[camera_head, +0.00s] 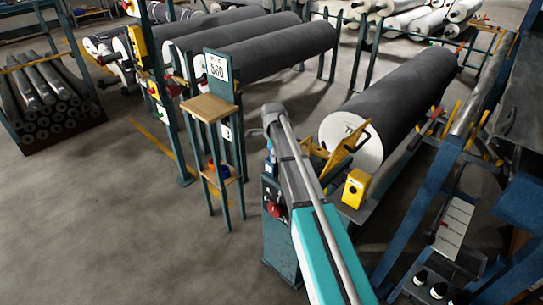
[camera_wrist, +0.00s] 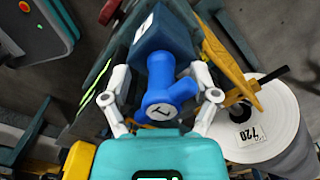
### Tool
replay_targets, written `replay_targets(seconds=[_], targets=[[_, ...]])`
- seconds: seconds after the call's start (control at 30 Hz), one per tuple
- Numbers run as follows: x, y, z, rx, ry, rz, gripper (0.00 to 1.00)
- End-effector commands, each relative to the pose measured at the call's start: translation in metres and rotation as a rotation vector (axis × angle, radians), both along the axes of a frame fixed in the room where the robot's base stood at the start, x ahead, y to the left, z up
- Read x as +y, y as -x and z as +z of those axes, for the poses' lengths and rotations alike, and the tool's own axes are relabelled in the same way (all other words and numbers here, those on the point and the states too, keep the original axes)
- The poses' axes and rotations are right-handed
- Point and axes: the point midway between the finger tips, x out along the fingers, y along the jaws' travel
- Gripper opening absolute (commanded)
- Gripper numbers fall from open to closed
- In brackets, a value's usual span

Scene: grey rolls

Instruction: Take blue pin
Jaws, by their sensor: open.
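In the wrist view, a blue pin (camera_wrist: 158,106) with rounded ends and a dark mark on its near face sits in the middle, between the fingers of my gripper (camera_wrist: 160,74). The gripper is open, with one pale finger on each side of the pin. I cannot tell whether either finger touches it. A larger blue block (camera_wrist: 163,32) lies directly behind the pin. In the head view, my fingers and this pin cannot be made out clearly. Small blue and orange items (camera_head: 223,172) sit on the lower shelf of a wooden-topped stand.
The stand (camera_head: 209,107) is left of my arm. A large dark roll (camera_head: 400,90) with a white end lies to the right; a roll marked 720 (camera_wrist: 262,125) is right of my gripper. A yellow box (camera_head: 355,188) stands near the arm.

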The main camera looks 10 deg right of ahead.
Motion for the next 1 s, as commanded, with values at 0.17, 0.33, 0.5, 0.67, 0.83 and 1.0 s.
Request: replay_targets(seconds=[0.17,0.33,0.5,0.67,0.83,1.0], targets=[[0.0001,0.0000,0.0000,0.000,0.000,0.000,0.70],[0.0002,0.0001,0.0000,0.000,0.000,0.000,0.38],[0.0003,0.0001,0.0000,0.000,0.000,0.000,0.06],[0.0004,0.0001,0.0000,0.000,0.000,0.001,0.00],[0.0005,0.0000,0.0001,0.000,0.000,0.001,0.00],[0.0006,0.0000,0.0028,0.000,0.000,0.001,0.00]])
